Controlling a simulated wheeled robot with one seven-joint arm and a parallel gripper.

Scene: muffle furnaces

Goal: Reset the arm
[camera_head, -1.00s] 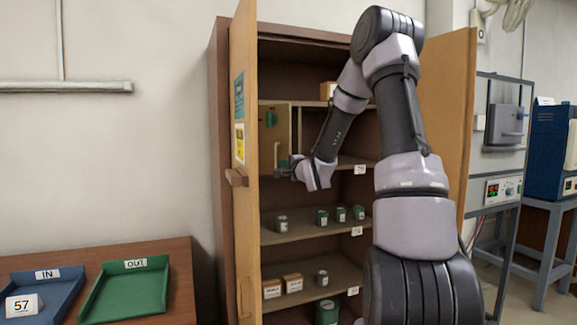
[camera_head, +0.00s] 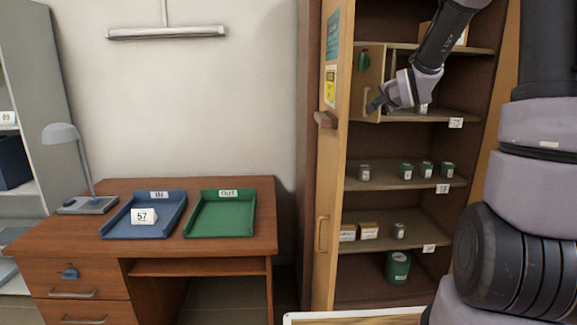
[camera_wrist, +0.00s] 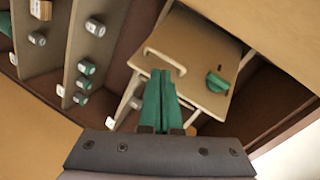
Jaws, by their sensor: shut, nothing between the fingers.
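My gripper (camera_head: 374,104) is at the open wooden cabinet (camera_head: 310,200), in front of a small wooden door (camera_head: 371,75) on the upper shelf. In the wrist view its green fingers (camera_wrist: 159,98) lie together with nothing between them. They point at the small door (camera_wrist: 195,58), which has a pale bar handle (camera_wrist: 165,60) and a green knob (camera_wrist: 217,82). I cannot tell from the picture whether the fingertips touch the door. My arm reaches in from the right, bent over at the top.
The cabinet's left door (camera_head: 334,150) stands open beside the gripper. Shelves below hold small grey and green containers (camera_head: 407,170) and boxes (camera_head: 368,230). A desk (camera_head: 100,250) at left bears a blue tray (camera_head: 115,230), a green tray (camera_head: 220,232) and a lamp (camera_head: 62,134).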

